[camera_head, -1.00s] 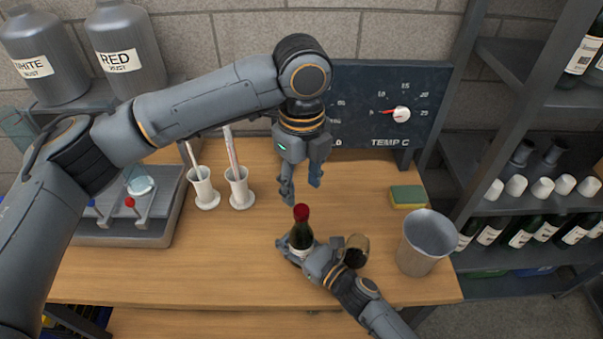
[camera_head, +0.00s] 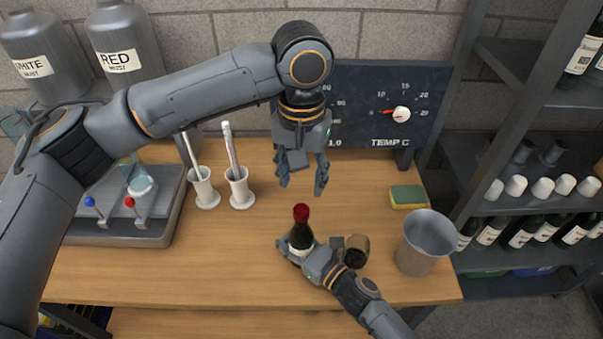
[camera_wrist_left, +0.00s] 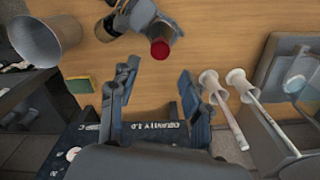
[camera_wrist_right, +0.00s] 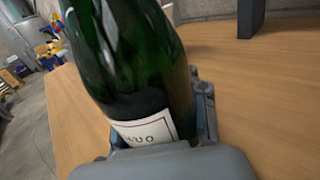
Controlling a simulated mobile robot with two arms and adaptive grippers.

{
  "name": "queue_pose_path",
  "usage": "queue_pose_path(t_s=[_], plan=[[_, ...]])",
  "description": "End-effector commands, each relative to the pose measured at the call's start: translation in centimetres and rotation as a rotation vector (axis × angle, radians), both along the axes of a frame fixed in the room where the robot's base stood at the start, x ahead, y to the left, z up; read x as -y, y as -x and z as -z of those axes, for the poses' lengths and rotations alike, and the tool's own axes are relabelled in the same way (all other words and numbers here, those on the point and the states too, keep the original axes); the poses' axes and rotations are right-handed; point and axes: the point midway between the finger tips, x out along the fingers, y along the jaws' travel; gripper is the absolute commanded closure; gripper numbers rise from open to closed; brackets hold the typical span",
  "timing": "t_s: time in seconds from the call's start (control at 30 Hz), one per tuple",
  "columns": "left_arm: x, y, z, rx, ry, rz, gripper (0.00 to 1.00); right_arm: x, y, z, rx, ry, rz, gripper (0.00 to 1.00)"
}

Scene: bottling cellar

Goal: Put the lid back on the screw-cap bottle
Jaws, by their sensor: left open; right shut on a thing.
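A dark green bottle (camera_head: 301,238) with a white label stands upright on the wooden bench, and a red lid (camera_head: 301,212) sits at the top of its neck. In the left wrist view the red lid (camera_wrist_left: 160,49) shows from above. My right gripper (camera_head: 290,249) is shut around the bottle's lower body; the right wrist view shows the bottle (camera_wrist_right: 135,60) close up between the fingers. My left gripper (camera_head: 302,186) is open and empty, above and behind the bottle, apart from the lid. Whether the lid is fully screwed down cannot be told.
A small glass (camera_head: 357,250) of dark liquid stands close beside my right gripper. A grey bucket (camera_head: 424,242) and a sponge (camera_head: 407,196) are at the right. Two white holders (camera_head: 204,190) stand at the left. A temperature board (camera_head: 385,105) stands behind.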

Motion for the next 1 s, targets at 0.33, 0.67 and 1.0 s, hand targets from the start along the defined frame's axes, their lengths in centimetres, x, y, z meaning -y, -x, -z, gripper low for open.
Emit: queue_pose_path(t_s=[0.33,0.67,1.0], plan=[[0.0,0.0,-0.3,0.000,0.000,-0.346,0.52,0.0,0.0,0.0,0.000,0.000,0.000,1.00],[0.0,0.0,-0.3,0.000,0.000,-0.361,0.52,0.0,0.0,0.0,0.000,0.000,0.000,1.00],[-0.1,0.0,3.0,-0.002,-0.002,-0.361,0.52,0.0,0.0,0.0,0.000,0.000,0.000,1.00]])
